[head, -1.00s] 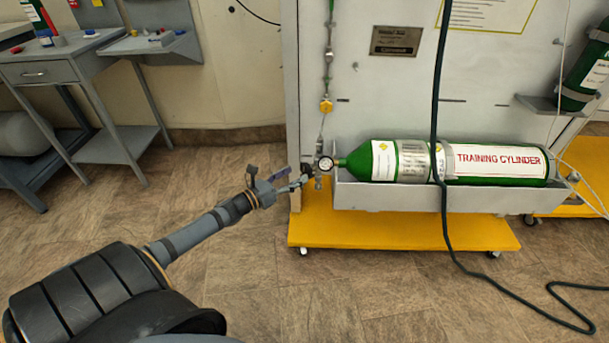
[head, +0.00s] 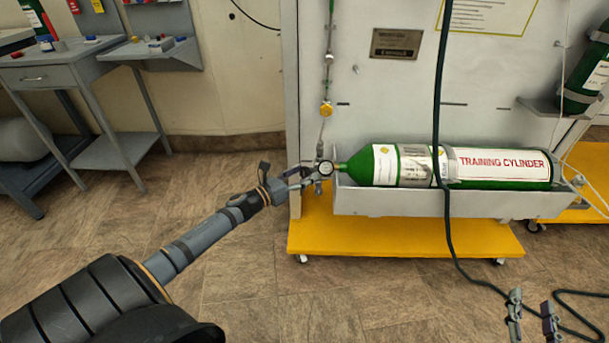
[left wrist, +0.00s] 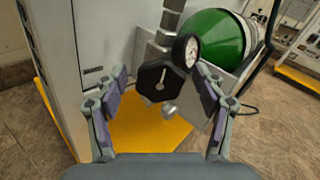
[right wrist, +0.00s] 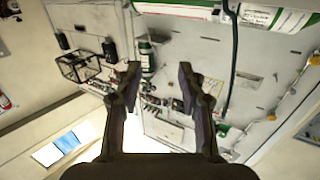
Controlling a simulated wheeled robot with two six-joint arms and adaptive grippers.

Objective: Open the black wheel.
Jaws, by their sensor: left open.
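The black wheel (left wrist: 160,85) is an angular knob with a light pointer mark, in the middle of the left wrist view. It sits on the valve in front of the round gauge (left wrist: 187,50) at the neck of the green cylinder (left wrist: 222,36). My left gripper (left wrist: 161,80) is open, with one finger on each side of the wheel and visible gaps to both. In the head view my left gripper (head: 298,178) is at the valve beside the gauge (head: 326,168) and largely hides the wheel. My right gripper (head: 532,299) is open and empty at the lower right.
The training cylinder (head: 400,166) lies in a grey trough (head: 400,202) above a yellow wheeled base (head: 400,236). A dark hose (head: 440,90) hangs in front of it and runs onto the floor. A side table (head: 125,150) stands at the left. Floor in front is open.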

